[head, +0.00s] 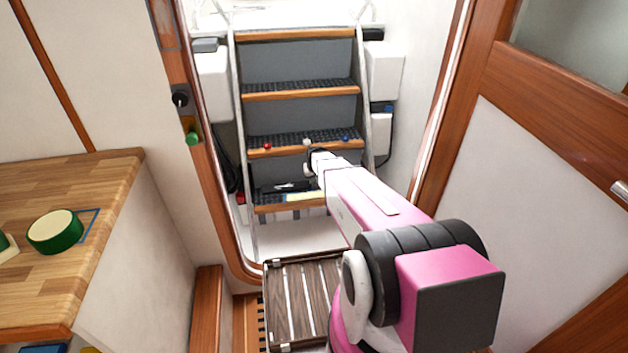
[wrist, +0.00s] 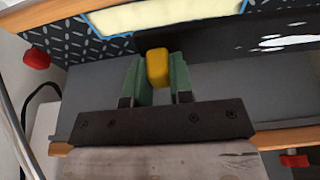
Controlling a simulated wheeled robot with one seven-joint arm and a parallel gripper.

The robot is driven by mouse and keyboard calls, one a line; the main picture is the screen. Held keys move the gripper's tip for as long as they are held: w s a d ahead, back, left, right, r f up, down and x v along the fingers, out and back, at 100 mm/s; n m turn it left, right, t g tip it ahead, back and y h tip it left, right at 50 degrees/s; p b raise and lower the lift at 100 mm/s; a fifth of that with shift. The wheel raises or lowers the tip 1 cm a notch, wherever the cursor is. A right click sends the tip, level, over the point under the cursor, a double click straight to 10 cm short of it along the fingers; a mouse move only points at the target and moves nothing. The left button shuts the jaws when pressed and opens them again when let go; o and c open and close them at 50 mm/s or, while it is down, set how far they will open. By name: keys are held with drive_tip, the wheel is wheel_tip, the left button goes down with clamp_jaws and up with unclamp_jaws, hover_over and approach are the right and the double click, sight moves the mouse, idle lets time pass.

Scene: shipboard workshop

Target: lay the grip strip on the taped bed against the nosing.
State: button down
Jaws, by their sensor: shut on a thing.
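My gripper (wrist: 158,68) has green fingers shut on a yellow block (wrist: 157,66), which looks like the holding tab of the grip strip. The dark strip (wrist: 225,47), with glossy white patches, runs right from it in the wrist view. Whether the tab and strip are joined is hard to see. The pale bed (wrist: 170,13) edged in blue tape lies just beyond the strip on a lower step; it also shows in the head view (head: 306,197). The wooden nosing (wrist: 45,12) borders that step. Whether the strip touches the step I cannot tell. My arm hides part of the step.
The stairs rise ahead, with a grey riser (wrist: 225,85) near my fingers. Small red (head: 267,147) and blue (head: 345,139) knobs sit on the step above. Door frames narrow the passage.

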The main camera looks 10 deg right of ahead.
drive_tip(key=w+d+f, duration=0.4)
drive_tip(key=w+d, duration=0.1)
drive_tip(key=d, duration=0.5)
drive_tip(key=shift+d, duration=0.3)
drive_tip(key=shift+f, duration=0.1)
drive_tip(key=shift+f, duration=3)
drive_tip(key=shift+f, duration=0.3)
drive_tip(key=shift+s, duration=0.3)
idle(0.6)
drive_tip(key=c, duration=0.9)
unclamp_jaws()
